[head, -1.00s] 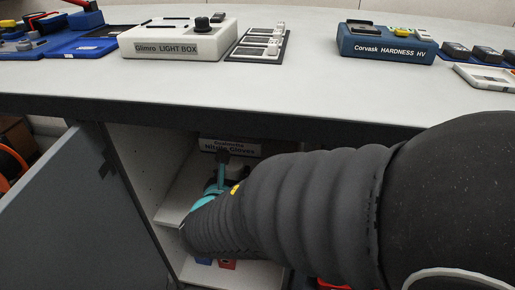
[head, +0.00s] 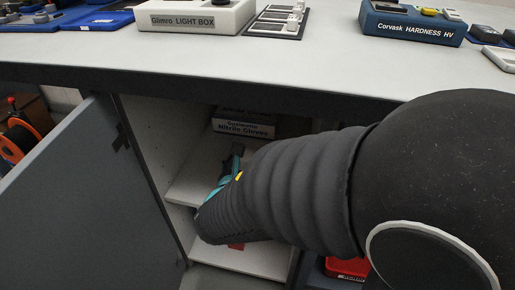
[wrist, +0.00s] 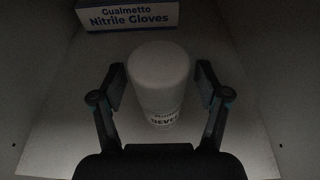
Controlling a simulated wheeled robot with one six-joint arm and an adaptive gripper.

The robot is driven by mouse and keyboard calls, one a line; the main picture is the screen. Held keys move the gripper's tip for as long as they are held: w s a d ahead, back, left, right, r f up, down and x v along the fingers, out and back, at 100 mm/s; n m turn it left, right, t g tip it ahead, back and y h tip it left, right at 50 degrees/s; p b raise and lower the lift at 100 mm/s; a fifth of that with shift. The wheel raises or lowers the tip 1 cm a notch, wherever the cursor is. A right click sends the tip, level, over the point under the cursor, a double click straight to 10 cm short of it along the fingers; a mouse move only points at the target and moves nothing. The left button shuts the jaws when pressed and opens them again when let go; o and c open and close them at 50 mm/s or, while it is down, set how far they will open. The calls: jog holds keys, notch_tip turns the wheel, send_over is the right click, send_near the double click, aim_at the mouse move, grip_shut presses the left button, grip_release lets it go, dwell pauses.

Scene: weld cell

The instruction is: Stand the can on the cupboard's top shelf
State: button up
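The can (wrist: 158,82) is pale and shows upright in the wrist view, with dark lettering low on its side. It stands on the cupboard's shelf (wrist: 60,130), in front of the glove box. My gripper (wrist: 160,88) is open, one finger on each side of the can, with narrow gaps between pads and can. In the head view my gripper (head: 237,158) is inside the open cupboard at the upper shelf (head: 195,182), mostly behind my arm. The can is hidden there.
A nitrile gloves box (head: 243,128) sits at the back of the shelf. The grey cupboard door (head: 75,195) is swung open on the left. The bench top (head: 250,65) overhangs the cupboard and carries a light box (head: 195,18) and a hardness tester (head: 412,25). A red item (head: 347,268) lies low right.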

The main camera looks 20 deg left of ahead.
jog(key=shift+r, duration=0.2)
jog(key=shift+s+r, duration=0.1)
jog(key=shift+s, duration=0.25)
jog(key=p+v, duration=0.1)
jog(key=v, duration=1)
jog(key=shift+p, duration=0.4)
jog(key=shift+s, duration=0.25)
